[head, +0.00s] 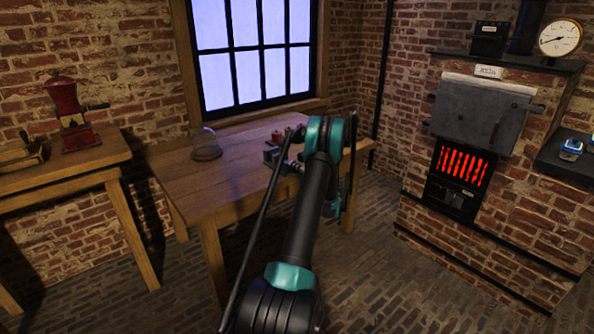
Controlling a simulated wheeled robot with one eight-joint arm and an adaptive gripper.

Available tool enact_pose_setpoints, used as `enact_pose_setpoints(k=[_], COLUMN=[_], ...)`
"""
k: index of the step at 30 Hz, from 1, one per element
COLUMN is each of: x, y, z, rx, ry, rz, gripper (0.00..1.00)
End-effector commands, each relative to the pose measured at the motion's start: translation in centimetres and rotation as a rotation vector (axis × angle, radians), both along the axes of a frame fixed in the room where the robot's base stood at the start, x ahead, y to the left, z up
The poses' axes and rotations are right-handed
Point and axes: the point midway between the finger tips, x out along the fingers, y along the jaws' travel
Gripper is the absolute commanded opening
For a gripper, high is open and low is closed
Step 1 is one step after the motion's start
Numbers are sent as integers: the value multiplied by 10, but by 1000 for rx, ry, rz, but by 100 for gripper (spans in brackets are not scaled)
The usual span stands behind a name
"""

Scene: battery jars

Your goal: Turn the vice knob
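A small grey metal device, which looks like the vice (271,156), sits on the wooden table (185,170), just left of my arm. A short light-coloured part, perhaps its knob (291,165), sticks out at its right toward my arm. It is too small to make out clearly. My black and teal arm reaches up from the bottom of the head view and crosses in front of the table. Its upper joint stands just right of the vice and covers what is behind it.
A glass dome (206,146) stands on the table's left part. Small reddish items (279,136) stand behind the vice. A side bench (75,160) holds a red grinder (66,110). A stove with glowing bars (461,165) stands right. The table's front left is clear.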

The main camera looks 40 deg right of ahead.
Motion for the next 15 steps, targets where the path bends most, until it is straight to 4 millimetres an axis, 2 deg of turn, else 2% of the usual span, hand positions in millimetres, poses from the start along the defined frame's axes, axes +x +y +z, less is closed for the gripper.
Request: enact_pose_setpoints(k=[1,8,15], x=[0,0,0], y=[0,0,0], z=[0,0,0], rx=[0,0,80], ry=[0,0,6], rz=[0,0,0], gripper=[42,14,12])
